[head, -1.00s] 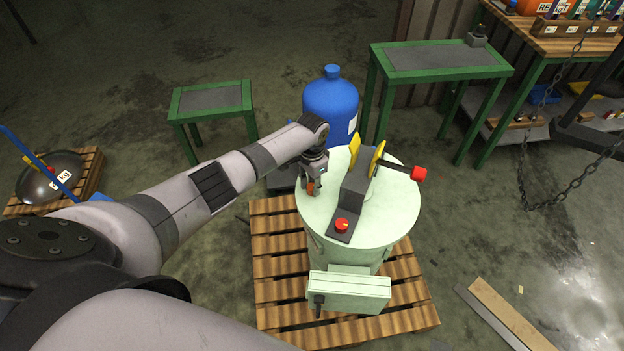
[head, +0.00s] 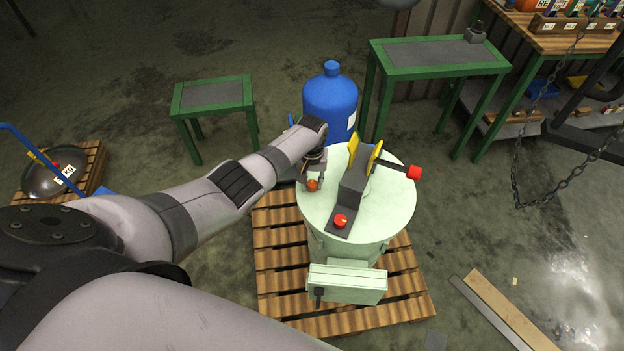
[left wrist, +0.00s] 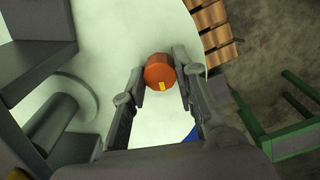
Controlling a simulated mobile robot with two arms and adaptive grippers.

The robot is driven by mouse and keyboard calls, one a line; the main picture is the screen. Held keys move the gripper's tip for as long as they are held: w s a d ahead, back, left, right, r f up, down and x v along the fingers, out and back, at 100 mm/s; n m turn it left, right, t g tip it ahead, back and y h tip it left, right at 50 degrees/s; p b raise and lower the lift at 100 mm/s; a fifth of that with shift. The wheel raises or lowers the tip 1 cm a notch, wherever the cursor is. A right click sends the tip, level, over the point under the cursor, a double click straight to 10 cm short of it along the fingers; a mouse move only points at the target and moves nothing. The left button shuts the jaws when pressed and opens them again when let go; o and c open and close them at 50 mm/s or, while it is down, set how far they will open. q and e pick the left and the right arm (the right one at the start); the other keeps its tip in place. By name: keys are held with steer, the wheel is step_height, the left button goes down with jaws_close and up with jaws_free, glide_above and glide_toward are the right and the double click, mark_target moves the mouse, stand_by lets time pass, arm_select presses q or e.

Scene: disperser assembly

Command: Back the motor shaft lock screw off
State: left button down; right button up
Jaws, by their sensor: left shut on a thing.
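An orange-red round knob (head: 312,185) with a yellow mark, which I take for the lock screw, is at the left side of the pale green machine's round top (head: 385,205). My left gripper (head: 311,182) comes down over it with a finger on each side. In the left wrist view the knob (left wrist: 160,72) sits between the two fingertips (left wrist: 160,80), and the gripper is shut on it. The knob's lower part is hidden. A dark grey housing (head: 354,188) stands right beside it, with a red button (head: 341,221) at its front. My right gripper is not in view.
A red-ended lever (head: 414,172) and yellow plates (head: 375,158) stick out of the housing. A blue gas bottle (head: 331,98) stands close behind the machine. The machine stands on a wooden pallet (head: 275,265). Green tables (head: 213,93) are behind; a chain (head: 518,165) hangs at right.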

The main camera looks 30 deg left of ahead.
mark_target(312, 183)
arm_select(q)
steer(key=shift+r+n, duration=0.1)
steer(key=shift+n, duration=0.5)
steer(key=shift+w, duration=0.1)
steer(key=c, duration=1.3)
jaws_free()
step_height(312, 183, up, 12)
steer(key=shift+f, duration=0.1)
